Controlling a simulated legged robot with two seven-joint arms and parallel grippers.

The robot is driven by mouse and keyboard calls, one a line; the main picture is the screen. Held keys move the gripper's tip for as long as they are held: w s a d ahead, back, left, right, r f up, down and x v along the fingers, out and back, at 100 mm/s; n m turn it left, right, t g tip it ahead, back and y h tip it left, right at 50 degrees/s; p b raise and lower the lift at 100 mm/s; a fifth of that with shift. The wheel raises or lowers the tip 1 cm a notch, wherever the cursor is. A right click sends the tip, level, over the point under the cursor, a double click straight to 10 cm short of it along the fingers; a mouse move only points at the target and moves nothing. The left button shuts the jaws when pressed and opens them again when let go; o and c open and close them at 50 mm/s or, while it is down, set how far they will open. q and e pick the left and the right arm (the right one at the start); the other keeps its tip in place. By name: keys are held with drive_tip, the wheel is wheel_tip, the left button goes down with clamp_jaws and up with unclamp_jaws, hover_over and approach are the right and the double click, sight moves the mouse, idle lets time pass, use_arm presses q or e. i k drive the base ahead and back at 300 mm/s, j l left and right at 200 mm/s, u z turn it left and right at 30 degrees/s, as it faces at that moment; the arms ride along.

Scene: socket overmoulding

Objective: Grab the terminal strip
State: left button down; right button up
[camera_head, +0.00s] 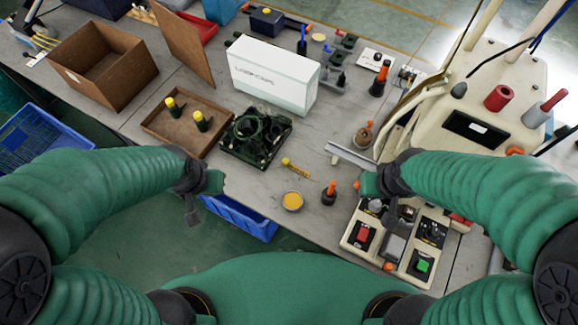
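A short yellow strip (296,168) lies on the grey table in front of me, right of the dark green fixture (256,137); it may be the terminal strip, but it is too small to be sure. My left gripper (196,207) hangs at the table's front edge, left of the strip and apart from it. My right gripper (374,203) is right of the strip, by the control box (362,236), also apart from it. Both grippers are dark and small, and their finger gaps cannot be made out. I see nothing clearly held in either one.
A round yellow dish (292,201) and an orange-topped bottle (329,193) stand near the strip. A white box (272,75), a brown tray (164,138) and a cardboard box (103,66) stand further back. A cream machine (500,95) fills the right. A blue bin (240,220) sits below the front edge.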

sight(285, 161)
drive_tip(key=i+j, duration=0.15)
drive_tip(key=j, duration=0.15)
drive_tip(key=i+j, duration=0.1)
drive_tip(key=j, duration=0.2)
drive_tip(key=i+j, duration=0.15)
drive_tip(key=j, duration=0.15)
drive_tip(key=i+j, duration=0.1)
drive_tip(key=j, duration=0.25)
drive_tip(key=i+l+z, duration=0.05)
